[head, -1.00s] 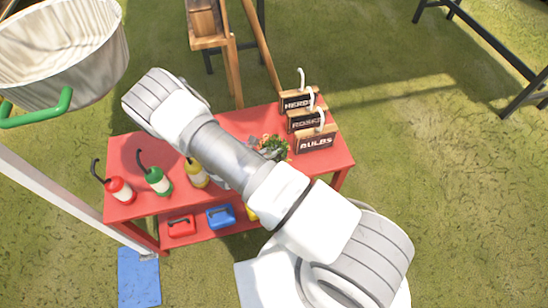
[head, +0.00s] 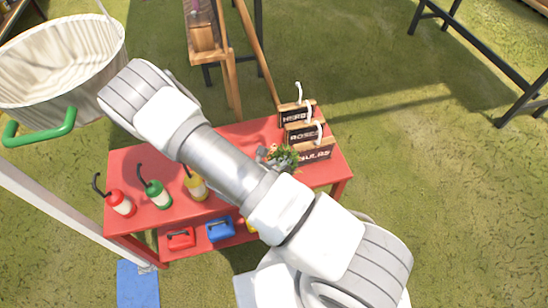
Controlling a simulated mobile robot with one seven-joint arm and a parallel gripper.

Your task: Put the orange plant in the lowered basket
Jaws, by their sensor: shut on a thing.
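The orange plant (head: 286,157) shows as a small green clump with orange bits, just right of my forearm over the red table. My gripper (head: 268,155) is mostly hidden behind my arm; only a small grey part shows against the plant. It is shut on the plant. The plant partly covers the BULBS sign, and I cannot tell how high it is above the table. The white basket (head: 60,75) with a green handle is at the upper left, apart from the plant, beside my elbow. Its inside looks empty where visible.
The red table (head: 135,165) holds red (head: 120,203), green (head: 155,193) and yellow (head: 195,188) bottles. HERBS, ROSES and BULBS sign boxes (head: 303,133) stand at its right. A white post (head: 60,220) rises at left.

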